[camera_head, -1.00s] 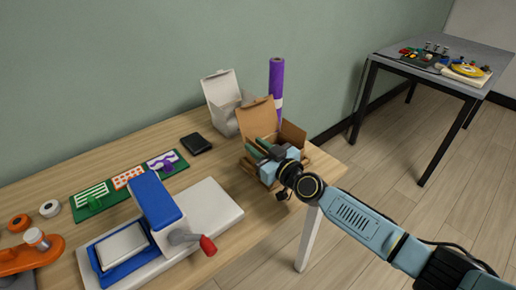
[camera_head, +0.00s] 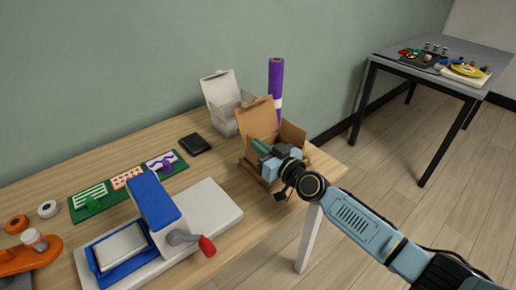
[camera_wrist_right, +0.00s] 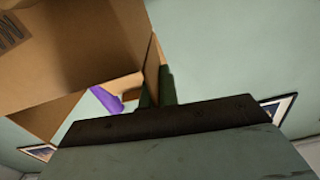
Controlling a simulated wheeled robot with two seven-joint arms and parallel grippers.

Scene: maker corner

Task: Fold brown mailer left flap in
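The brown mailer (camera_head: 259,119) stands open near the table's right end, its tall back panel upright. A side flap (camera_head: 292,135) stands up on its right. The left flap is hard to make out behind my gripper. My right gripper (camera_head: 259,146) is over the mailer's front and left part, its green fingers pointing to the back left. My left gripper is out of view.
A white open box (camera_head: 220,88) and a purple roll (camera_head: 275,85) stand behind the mailer. A black wallet-like item (camera_head: 195,143), a green board (camera_head: 100,196) and a blue-and-white press (camera_head: 155,212) with a red-knobbed handle lie to the left.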

